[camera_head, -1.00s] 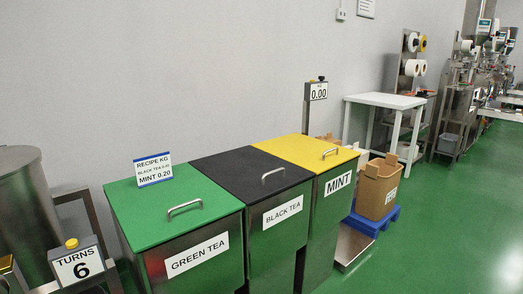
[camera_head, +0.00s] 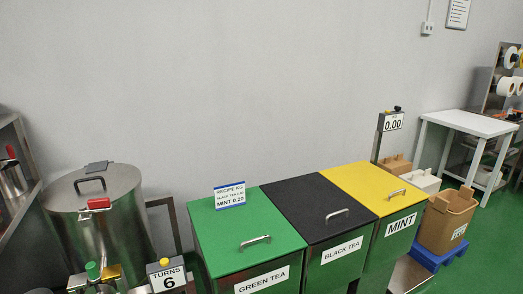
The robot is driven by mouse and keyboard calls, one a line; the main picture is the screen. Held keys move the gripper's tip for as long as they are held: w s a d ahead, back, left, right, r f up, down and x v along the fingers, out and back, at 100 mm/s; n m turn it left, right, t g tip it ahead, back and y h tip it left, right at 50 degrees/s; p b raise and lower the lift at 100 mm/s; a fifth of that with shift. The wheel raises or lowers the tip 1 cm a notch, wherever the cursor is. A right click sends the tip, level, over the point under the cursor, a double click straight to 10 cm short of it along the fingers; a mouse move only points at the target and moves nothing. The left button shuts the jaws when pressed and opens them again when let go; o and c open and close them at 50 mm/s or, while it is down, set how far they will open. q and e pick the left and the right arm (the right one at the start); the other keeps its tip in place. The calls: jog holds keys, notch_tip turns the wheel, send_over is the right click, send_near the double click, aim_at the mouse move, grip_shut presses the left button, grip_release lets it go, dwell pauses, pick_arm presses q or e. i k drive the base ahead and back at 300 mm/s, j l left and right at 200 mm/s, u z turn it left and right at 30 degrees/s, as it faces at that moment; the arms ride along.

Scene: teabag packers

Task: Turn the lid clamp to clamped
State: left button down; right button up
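A steel drum (camera_head: 120,225) stands at the left, with a round lid (camera_head: 117,186) on top. The lid carries a dark handle and a dark grey block at the back. A red-handled clamp (camera_head: 98,204) sits at the lid's front edge. I cannot tell from this view whether it is clamped. Neither of my grippers shows in the head view.
Green, black and yellow-lidded tea bins (camera_head: 245,240) stand to the right. A shelf (camera_head: 15,190) is at the far left.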

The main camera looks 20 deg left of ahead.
aim_at(102, 204)
jog(key=u, duration=1.6)
